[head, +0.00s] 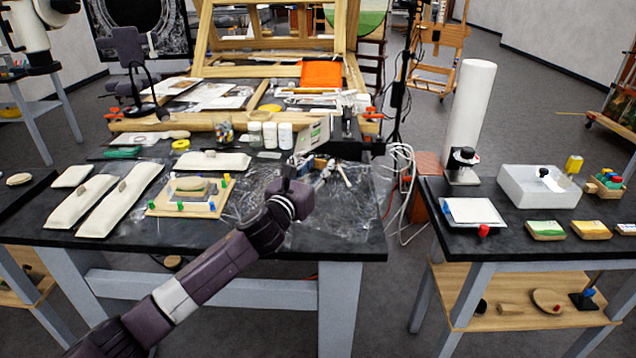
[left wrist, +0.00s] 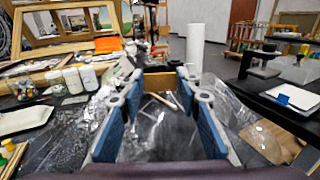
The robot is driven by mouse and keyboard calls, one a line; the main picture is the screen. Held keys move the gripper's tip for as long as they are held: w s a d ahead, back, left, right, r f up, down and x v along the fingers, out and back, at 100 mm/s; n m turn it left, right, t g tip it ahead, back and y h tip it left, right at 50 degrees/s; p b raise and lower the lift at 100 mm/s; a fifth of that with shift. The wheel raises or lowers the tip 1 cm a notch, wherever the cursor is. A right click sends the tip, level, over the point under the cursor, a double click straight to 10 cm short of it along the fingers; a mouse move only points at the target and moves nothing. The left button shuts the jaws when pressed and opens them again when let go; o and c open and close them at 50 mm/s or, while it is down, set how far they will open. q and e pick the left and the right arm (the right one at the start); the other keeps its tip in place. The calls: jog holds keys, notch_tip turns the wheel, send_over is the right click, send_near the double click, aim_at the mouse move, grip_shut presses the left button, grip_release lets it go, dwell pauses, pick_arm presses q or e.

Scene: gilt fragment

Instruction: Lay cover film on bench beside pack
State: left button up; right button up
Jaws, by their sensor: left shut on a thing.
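Clear, crinkled cover film (head: 345,205) spreads over the right part of the black bench (head: 340,248). It also shows on both sides of my fingers in the left wrist view (left wrist: 240,112). My left gripper (head: 304,164) is above the film, pointing toward the back of the bench. Its blue-padded fingers stand apart (left wrist: 160,95), shut on the clear film, whose grip points are hard to make out. My right gripper is out of view.
A wooden board with pegs (head: 160,207) and pale cushions (head: 120,200) lie to the left. A gap separates the bench from the right table (head: 520,250).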

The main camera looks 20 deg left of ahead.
pick_arm(q)
jog(key=shift+f+b, duration=0.3)
jog(key=shift+f, duration=1.7)
jog(key=shift+f+b, duration=0.35)
jog(key=shift+f, duration=0.3)
jog(key=o, duration=1.1)
jog(key=shift+r, duration=0.1)
jog(key=shift+c, duration=0.2)
jog(key=s, duration=0.4)
jog(key=s+a, duration=0.1)
jog(key=s, duration=0.3)
jog(key=s+r, duration=0.1)
jog(key=s, duration=0.3)
jog(key=shift+a+r, duration=0.1)
jog(key=shift+a, duration=0.05)
